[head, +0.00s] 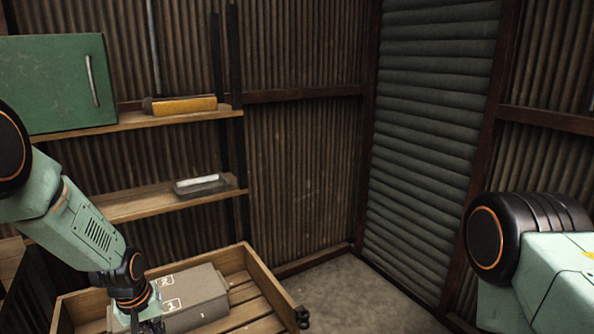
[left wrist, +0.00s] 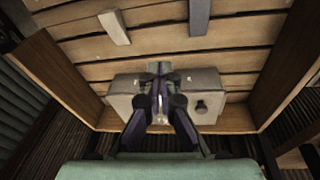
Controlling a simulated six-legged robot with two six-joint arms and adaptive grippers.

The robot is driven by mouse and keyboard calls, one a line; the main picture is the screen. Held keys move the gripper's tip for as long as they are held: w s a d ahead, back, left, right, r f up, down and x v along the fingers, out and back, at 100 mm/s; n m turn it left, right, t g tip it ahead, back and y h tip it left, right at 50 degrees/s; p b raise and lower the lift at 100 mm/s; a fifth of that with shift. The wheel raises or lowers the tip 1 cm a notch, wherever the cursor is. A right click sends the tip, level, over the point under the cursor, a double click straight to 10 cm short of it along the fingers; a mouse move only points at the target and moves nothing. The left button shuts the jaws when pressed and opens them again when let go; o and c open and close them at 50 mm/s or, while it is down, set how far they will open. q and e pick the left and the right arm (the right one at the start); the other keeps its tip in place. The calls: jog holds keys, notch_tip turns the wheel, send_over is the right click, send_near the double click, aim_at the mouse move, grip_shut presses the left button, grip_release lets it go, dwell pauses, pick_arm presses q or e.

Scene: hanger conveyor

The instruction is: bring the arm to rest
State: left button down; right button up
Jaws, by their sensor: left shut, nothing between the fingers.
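My left arm comes in from the left in the head view, and its gripper (head: 150,325) points down, partly cut off by the bottom edge. In the left wrist view the left gripper (left wrist: 160,68) has its fingers together with nothing between them. Behind the fingers is a grey box (head: 196,297) with white markings, lying in a wooden crate (head: 272,282). The box also shows in the left wrist view (left wrist: 207,82). I cannot tell whether the fingers touch it. My right arm shows at the right edge; its gripper is out of view.
Wooden shelves stand at the left. The upper one (head: 150,120) holds a green cabinet (head: 50,85) and a yellow-and-black item (head: 184,105); the lower one (head: 145,203) holds a small tray (head: 201,189). The floor (head: 345,295) right of the crate is clear.

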pick_arm(q)
jog(key=s+d+f+m+b, duration=0.1)
jog(key=s+f, duration=0.3)
jog(key=s, duration=0.1)
jog(key=s+d+f+b, duration=0.1)
jog(key=s+d+f, duration=0.1)
jog(key=s+f, duration=0.2)
jog(key=s+d+f+m+t+b, duration=0.1)
jog(key=s+d+f+b, duration=0.1)
jog(key=s+f, duration=0.2)
jog(key=shift+s+d+m, duration=0.25)
jog(key=shift+s+m, duration=0.05)
jog(key=shift+s, duration=0.55)
jog(key=s+d+f+g+b, duration=0.1)
jog(key=s+f+b, duration=0.2)
jog(key=s, duration=0.8)
jog(key=s+f+m+g+b, duration=0.1)
jog(key=s+f, duration=0.4)
jog(key=s, duration=0.6)
jog(key=shift+s+d+f+m+g+b, duration=0.2)
jog(key=shift+s+d+m+g+b, duration=0.15)
jog(key=shift+g+b, duration=0.5)
jog(key=shift+w, duration=0.2)
jog(key=shift+s, duration=0.1)
